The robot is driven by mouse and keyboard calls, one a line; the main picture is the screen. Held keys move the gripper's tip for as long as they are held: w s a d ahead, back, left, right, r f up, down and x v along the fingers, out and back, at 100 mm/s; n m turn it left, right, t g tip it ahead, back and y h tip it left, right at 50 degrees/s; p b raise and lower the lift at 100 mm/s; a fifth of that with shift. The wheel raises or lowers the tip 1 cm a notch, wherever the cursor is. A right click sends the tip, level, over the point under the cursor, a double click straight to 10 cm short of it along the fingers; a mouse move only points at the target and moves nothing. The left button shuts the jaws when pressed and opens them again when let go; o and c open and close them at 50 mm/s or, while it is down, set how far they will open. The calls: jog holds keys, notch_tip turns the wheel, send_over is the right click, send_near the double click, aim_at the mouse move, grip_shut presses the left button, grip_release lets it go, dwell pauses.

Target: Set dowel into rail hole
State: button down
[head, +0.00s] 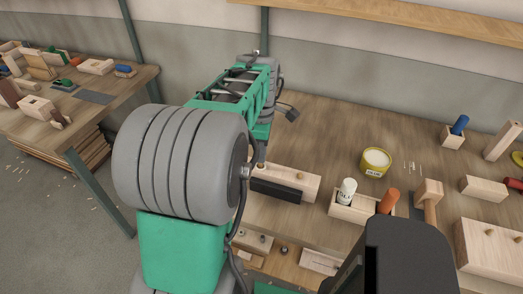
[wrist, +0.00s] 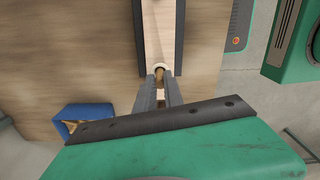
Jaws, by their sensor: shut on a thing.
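In the wrist view my gripper (wrist: 161,88) is shut on a small tan dowel (wrist: 159,74), with a finger on each side of it. A pale ring shows around the dowel's far end. The dowel is at the near end of a pale wooden rail (wrist: 158,28), which lies between two dark strips. I cannot tell whether the dowel is in a hole or only above or against the rail; the fingers hide the contact. In the head view my arm covers the gripper, and I cannot make out the held dowel there.
In the wrist view a blue box (wrist: 88,117) stands at lower left on the bench. In the head view the workbench (head: 320,130) carries a yellow tin (head: 375,162), a wooden bottle holder (head: 352,208) and a mallet (head: 428,200). Bare bench lies behind the tin.

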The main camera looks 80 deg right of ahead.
jog(key=shift+f+b, duration=0.75)
jog(key=shift+f, duration=0.55)
jog(key=c, duration=1.4)
grip_release()
jog(key=shift+o, duration=0.2)
jog(key=shift+r+p, duration=3)
jog(key=shift+r, duration=1.05)
